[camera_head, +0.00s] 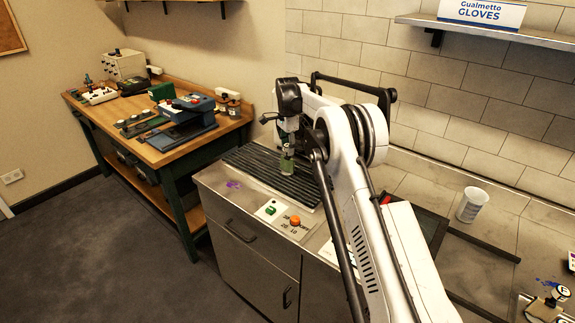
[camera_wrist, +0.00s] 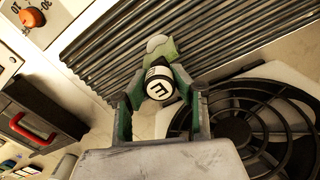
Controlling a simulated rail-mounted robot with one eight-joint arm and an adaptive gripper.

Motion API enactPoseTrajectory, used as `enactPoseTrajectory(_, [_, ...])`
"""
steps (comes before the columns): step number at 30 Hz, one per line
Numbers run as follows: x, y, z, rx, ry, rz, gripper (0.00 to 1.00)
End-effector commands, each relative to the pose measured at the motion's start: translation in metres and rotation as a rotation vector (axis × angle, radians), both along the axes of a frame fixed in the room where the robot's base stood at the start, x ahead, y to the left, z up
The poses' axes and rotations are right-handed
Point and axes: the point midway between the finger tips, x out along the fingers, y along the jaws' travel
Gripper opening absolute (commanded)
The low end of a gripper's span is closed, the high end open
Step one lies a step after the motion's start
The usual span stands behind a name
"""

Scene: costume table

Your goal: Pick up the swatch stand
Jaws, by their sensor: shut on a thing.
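My gripper (camera_head: 287,148) is at the dark ribbed surface (camera_head: 250,168) on the grey cabinet. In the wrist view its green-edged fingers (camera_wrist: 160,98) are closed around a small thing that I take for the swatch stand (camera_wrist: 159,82). It has a black round end with a white disc marked E, and green and pale parts beyond. In the head view the stand (camera_head: 287,163) shows as a small pale-green piece under the fingers. It appears upright, low over or on the ribs; I cannot tell if it touches them.
A control panel with a green switch (camera_head: 270,210) and orange knob (camera_head: 295,220) lies in front of the ribs. A black round grille (camera_wrist: 250,125) is beside the gripper. A white cup (camera_head: 471,204) and small lettered stands (camera_head: 546,308) are at right. A wooden bench (camera_head: 160,155) stands left.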

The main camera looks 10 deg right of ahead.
Motion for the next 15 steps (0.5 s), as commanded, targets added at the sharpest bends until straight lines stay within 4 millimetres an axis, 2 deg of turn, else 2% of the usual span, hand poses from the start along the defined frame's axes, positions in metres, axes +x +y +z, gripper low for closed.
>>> enactPoseTrajectory(8, [0.000,0.000,0.004,0.000,0.000,0.000,0.00])
enactPoseTrajectory(15, [0.000,0.000,0.027,0.000,0.000,0.000,0.00])
